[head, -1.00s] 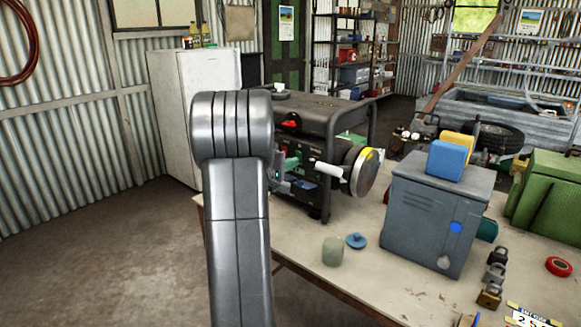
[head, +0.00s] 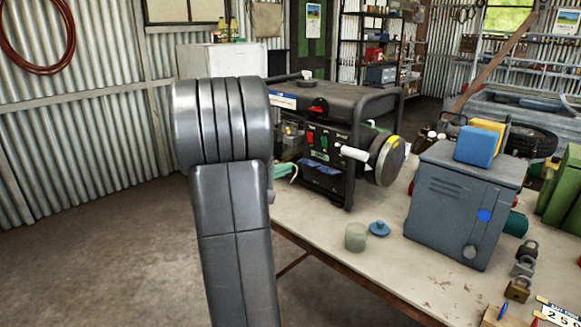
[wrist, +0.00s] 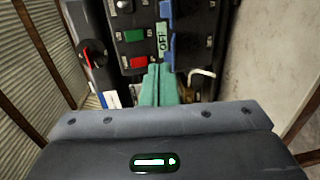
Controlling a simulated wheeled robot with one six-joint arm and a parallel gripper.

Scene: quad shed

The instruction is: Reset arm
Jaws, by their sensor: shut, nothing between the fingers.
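My gripper (wrist: 157,72) shows in the wrist view as two teal fingers pressed together, with nothing between them. It points at the front panel of the black generator (wrist: 190,20). In the head view the gripper (head: 286,171) is only a small teal patch beside the left part of the generator (head: 345,95), mostly hidden behind my grey arm. The panel has a red switch (head: 311,138), a green switch (head: 324,142) and blue sockets (head: 320,168). In the wrist view an OFF label (wrist: 162,40) lies just beyond the fingertips. I cannot tell whether they touch the panel.
The generator stands on a workbench (head: 390,270). A white-handled wheel (head: 387,160) sticks out at its right. A grey metal box (head: 463,205), a glass jar (head: 356,236), a blue lid (head: 379,228) and several padlocks (head: 523,266) share the bench. The floor (head: 110,250) at left is clear.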

